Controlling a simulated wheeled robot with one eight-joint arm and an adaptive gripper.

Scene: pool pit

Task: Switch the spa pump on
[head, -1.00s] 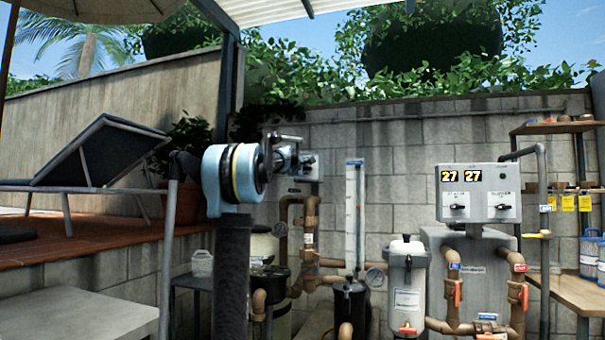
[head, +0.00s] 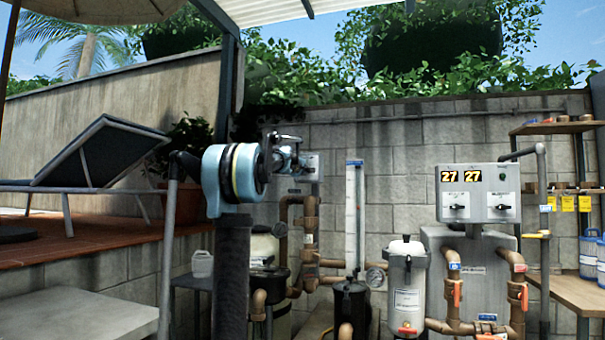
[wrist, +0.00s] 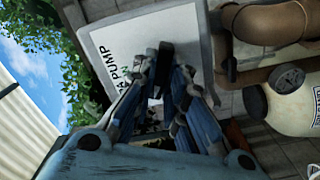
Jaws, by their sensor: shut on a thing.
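The spa pump switch box (wrist: 120,40) is pale grey with black lettering that includes "PUMP"; the picture is turned on its side. In the head view the box (head: 314,167) is on the block wall, largely behind my arm. Its dark switch handle (wrist: 165,58) stands out from the face. My gripper (wrist: 168,75) is shut on the handle, with blue-and-dark fingers on both sides of it. In the head view my gripper (head: 301,160) reaches the box. The fingers hide part of the label, and I cannot tell the switch position.
Brown pipes (head: 311,222) run below the box, beside a tall clear gauge tube (head: 354,210). A grey heater panel (head: 477,180) reading 27 and 27 stands to the right. A lounger (head: 100,155) is at the left.

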